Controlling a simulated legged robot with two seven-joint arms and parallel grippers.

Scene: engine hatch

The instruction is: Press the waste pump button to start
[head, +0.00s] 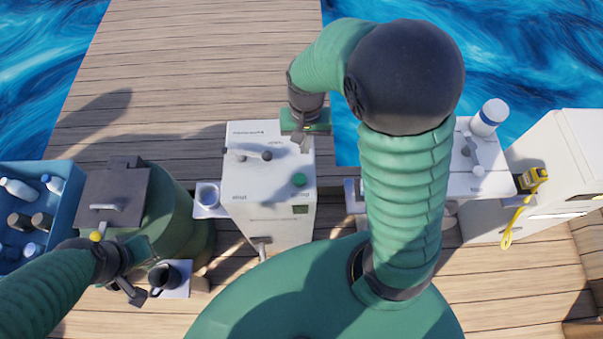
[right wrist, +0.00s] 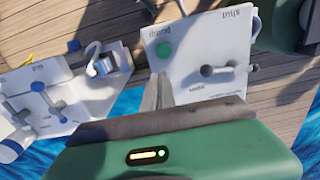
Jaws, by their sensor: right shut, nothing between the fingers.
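A white box (head: 255,215) with printed labels stands in the middle of the head view. A round green button (head: 299,180) is on its top, and it also shows in the right wrist view (right wrist: 163,50). A lever with a dark knob (head: 266,155) lies across the box top. My right gripper (head: 304,146) is over the box's far right corner, its fingers together and empty. In the right wrist view its fingers (right wrist: 158,94) show beside the button, apart from it in the picture. My left gripper (head: 132,294) is low at the left, near a dark mug; its jaw opening is unclear.
A green drum with a dark lid (head: 115,188) and a blue crate of bottles (head: 62,178) stand left. The dark mug (head: 165,277) is on a small white shelf. Water borders the wooden deck.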

